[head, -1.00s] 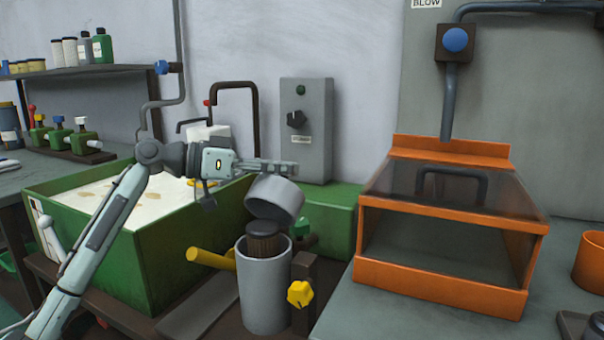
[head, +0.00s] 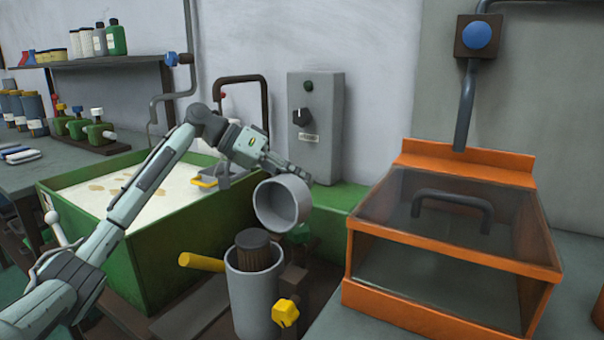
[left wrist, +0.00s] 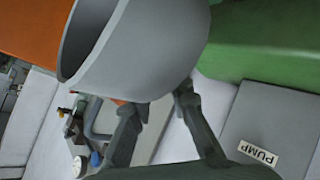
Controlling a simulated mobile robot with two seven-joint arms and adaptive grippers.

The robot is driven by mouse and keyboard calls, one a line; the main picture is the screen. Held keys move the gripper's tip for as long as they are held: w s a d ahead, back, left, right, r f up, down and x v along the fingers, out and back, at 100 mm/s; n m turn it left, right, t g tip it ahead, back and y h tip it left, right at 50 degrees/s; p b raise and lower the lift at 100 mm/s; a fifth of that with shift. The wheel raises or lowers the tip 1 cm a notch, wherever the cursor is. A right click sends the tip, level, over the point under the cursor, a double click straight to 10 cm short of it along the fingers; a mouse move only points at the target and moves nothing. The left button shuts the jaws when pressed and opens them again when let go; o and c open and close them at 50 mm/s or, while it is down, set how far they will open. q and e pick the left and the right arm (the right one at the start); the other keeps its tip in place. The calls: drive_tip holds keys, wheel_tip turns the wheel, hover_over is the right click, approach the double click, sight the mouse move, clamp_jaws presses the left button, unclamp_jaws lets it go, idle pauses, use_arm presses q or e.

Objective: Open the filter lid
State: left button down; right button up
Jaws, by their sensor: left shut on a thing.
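The filter lid (head: 281,203) is a grey round cap, tilted up on its side with its hollow underside facing me, above and behind the filter housing. The filter housing (head: 254,300) is a grey upright cylinder with its top open, and a dark brown filter element (head: 253,248) stands out of it. My left gripper (head: 290,176) is shut on the lid at its upper far side. In the left wrist view the lid (left wrist: 135,45) fills the top, with the gripper fingers (left wrist: 160,105) at its edge. My right gripper is not in view.
A yellow handle (head: 201,262) and a yellow knob (head: 285,312) flank the housing. A green tank (head: 150,265) of pale liquid stands left, an orange box with a clear cover (head: 440,282) right. A grey pump control box (head: 316,125) is behind the lid.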

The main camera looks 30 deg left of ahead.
use_arm(q)
drive_tip(key=f, duration=0.1)
drive_tip(key=f+g, duration=0.1)
drive_tip(key=shift+s+a+f, duration=0.2)
drive_tip(key=shift+f, duration=0.1)
drive_tip(key=shift+y, duration=0.3)
drive_tip(key=c, duration=1.3)
unclamp_jaws()
drive_tip(key=shift+s+a, duration=0.15)
drive_tip(key=shift+a, duration=0.1)
drive_tip(key=shift+d, duration=0.3)
drive_tip(key=shift+w+v, duration=0.1)
drive_tip(key=shift+v, duration=3.05)
drive_tip(key=shift+w+v, duration=0.15)
drive_tip(key=shift+v, duration=3)
